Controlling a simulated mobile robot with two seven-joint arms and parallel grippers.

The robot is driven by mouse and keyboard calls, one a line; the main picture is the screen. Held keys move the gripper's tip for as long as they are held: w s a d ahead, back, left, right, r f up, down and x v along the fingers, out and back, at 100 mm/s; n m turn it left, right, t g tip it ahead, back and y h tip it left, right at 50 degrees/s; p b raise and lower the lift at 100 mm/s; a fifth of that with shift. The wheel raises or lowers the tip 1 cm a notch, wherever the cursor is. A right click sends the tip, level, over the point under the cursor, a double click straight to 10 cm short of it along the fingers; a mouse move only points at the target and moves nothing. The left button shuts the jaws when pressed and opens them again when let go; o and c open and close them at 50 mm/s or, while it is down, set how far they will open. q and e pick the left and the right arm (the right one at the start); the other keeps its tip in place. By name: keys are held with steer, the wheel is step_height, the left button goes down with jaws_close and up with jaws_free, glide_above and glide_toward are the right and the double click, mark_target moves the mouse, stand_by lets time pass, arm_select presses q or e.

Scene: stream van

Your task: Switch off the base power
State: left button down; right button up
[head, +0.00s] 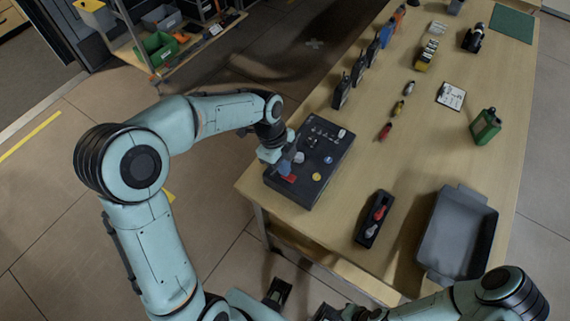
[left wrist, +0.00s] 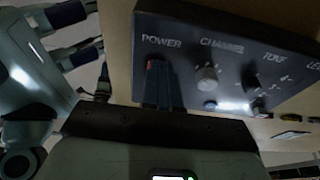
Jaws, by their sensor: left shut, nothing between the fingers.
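The black control box (head: 336,150) sits at the near left corner of the wooden table. Its red power switch (head: 288,178) shows just below my left gripper (head: 287,167).
Knobs (left wrist: 207,78) stand beside the switch. A dark holder with red-handled items (head: 374,218) and a grey tray (head: 460,235) lie to the right. Radios (head: 341,92) line the table's left edge. A green can (head: 485,126) stands farther right.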

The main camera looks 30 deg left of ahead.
arm_select(q)
steer(key=shift+d+r, duration=0.1)
steer(key=shift+d, duration=0.05)
steer(key=shift+d+r, duration=0.2)
steer(key=shift+d, duration=0.4)
arm_select(e)
steer(key=shift+w+r, duration=0.1)
arm_select(q)
steer(key=shift+r, duration=0.1)
arm_select(e)
steer(key=shift+r, duration=0.1)
